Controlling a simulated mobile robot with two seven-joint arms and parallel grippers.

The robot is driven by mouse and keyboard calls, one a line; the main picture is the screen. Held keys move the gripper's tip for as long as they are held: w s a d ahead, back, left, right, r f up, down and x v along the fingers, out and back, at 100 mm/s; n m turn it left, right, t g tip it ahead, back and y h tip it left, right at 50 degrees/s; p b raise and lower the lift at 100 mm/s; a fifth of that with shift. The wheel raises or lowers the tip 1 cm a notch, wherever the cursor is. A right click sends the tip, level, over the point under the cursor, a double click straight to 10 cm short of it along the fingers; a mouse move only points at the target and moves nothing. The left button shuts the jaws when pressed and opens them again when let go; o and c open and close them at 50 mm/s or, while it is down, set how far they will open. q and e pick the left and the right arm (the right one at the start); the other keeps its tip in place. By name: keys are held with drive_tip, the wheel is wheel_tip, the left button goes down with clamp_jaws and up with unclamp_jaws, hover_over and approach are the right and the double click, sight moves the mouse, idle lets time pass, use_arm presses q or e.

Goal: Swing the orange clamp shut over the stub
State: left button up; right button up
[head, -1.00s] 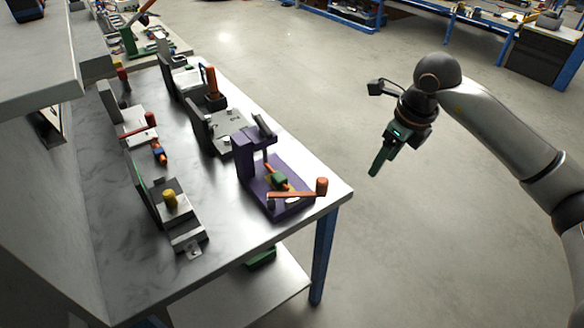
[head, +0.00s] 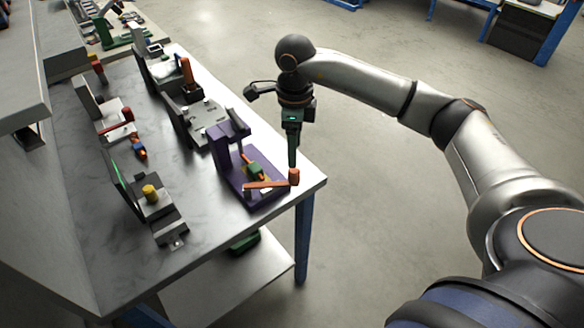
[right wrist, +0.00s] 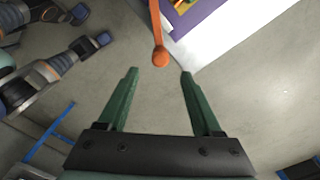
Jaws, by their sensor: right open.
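The orange clamp (head: 266,184) is a bar with an upright round knob (head: 293,177), on the purple fixture (head: 222,158) at the table's near right corner. Its bar reaches out past the fixture's right side, and it also shows in the right wrist view (right wrist: 156,28). A small green and orange piece (head: 256,171) lies on the fixture's base; I cannot tell whether it includes the stub. My right gripper (head: 292,164) points down at the knob. In the right wrist view, its green fingers (right wrist: 159,73) are open, with the knob just beyond the gap between their tips. My left gripper is out of view.
The metal table (head: 95,225) carries several other fixtures, including a grey one (head: 207,128) behind the purple one and one with a yellow knob (head: 150,193) to its left. The floor (head: 390,220) right of the table is open.

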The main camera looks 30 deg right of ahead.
sight(294, 170)
wheel_tip(294, 170, down, 8)
drive_tip(key=shift+p, duration=0.4)
clamp_jaws()
idle(0.4)
idle(0.9)
